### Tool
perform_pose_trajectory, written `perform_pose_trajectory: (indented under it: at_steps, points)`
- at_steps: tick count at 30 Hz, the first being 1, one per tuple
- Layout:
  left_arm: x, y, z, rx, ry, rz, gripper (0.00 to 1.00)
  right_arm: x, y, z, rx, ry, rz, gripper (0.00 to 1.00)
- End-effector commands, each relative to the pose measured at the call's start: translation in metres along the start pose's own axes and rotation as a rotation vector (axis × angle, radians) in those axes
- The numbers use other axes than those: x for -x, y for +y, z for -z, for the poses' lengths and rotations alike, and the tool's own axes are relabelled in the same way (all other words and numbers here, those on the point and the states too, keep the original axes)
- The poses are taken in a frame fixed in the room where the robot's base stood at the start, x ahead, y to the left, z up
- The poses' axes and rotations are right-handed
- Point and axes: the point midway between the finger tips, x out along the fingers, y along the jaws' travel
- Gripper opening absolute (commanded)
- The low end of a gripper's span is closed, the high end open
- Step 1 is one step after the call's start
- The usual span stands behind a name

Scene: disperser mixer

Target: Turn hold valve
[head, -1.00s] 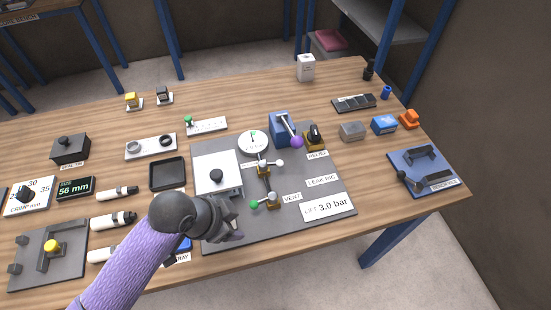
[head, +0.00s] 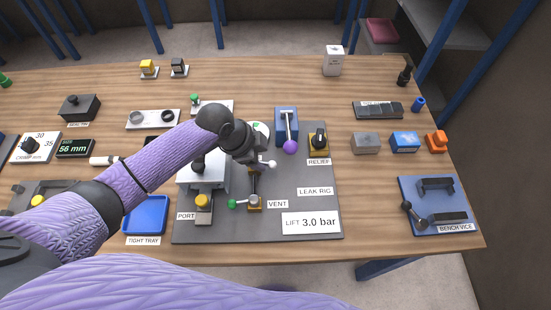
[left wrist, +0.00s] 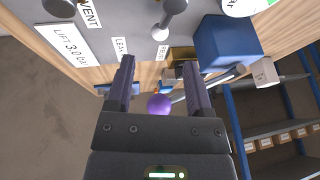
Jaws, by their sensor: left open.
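A valve handle with a pale ball end (head: 272,164) stands on the grey rig board, partly hidden by my left gripper; I see no HOLD label. In the left wrist view a grey, ball-ended handle (left wrist: 174,7) shows at the top edge, beyond the fingertips. My left gripper (head: 263,158) is over the board beside this handle, its fingers hard to make out from the head. In the left wrist view the left gripper (left wrist: 157,68) is open, with no handle gripped. The VENT valve (head: 253,202) with its green ball end is nearer the front. My right gripper is not in view.
A blue block (head: 286,118) with a purple-knobbed lever (head: 290,146) and the RELIEF valve (head: 319,140) stand right of my gripper. The purple knob shows between the fingers in the left wrist view (left wrist: 159,104). A LIFT 3.0 bar sign (head: 311,223) lies in front.

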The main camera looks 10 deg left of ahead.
Motion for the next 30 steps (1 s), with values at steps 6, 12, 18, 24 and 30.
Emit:
perform_pose_trajectory:
  at_steps: [6,12,18,24,30]
  points:
    - [-0.046,0.001,-0.001,0.0,0.0,-0.001,0.66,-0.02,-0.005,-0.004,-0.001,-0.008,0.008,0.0]
    - [-0.06,0.0,0.0,-0.001,0.0,0.001,0.66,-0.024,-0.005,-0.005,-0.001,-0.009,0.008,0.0]
    - [-0.06,0.0,0.0,-0.001,-0.001,0.001,0.66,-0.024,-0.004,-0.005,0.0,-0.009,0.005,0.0]
    - [-0.06,0.0,0.0,-0.001,-0.001,0.001,0.37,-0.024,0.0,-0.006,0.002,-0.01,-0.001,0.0]
    - [-0.06,0.0,0.0,-0.001,0.0,0.001,0.0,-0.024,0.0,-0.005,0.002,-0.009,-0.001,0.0]
